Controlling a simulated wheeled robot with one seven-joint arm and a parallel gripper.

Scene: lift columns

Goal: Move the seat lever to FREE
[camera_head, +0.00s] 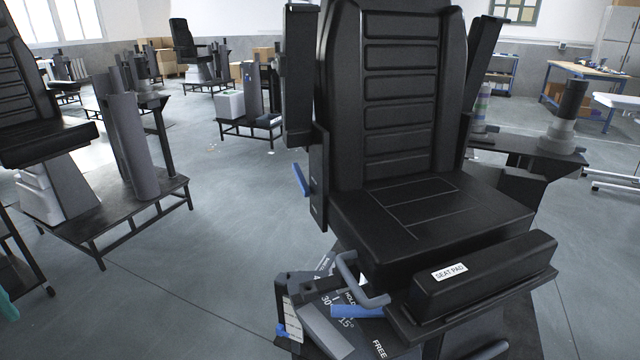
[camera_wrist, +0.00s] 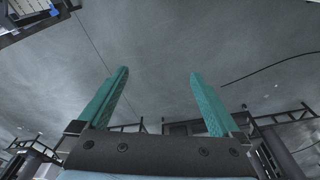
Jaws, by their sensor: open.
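The black seat (camera_head: 430,215) stands in the middle of the head view, with a pad marked SEAT PAD (camera_head: 485,275) at its front. Below its front left is a dark plate with HOLD and FREE (camera_head: 379,348) lettering and angle marks. A lever with a blue grip (camera_head: 357,311) lies over this plate, near HOLD and apart from FREE; I take it for the seat lever. My gripper (camera_wrist: 159,73) is open and empty in the wrist view, its teal fingers spread over bare floor. No lever lies between the fingers. A teal piece, apparently my gripper, shows at the head view's lower left edge.
A second blue handle (camera_head: 301,180) sits on the seat's left side. A grey bent bar (camera_head: 358,282) rises beside the plate. Another seat on a low stand (camera_head: 140,215) is at left, a workbench (camera_head: 590,72) at back right.

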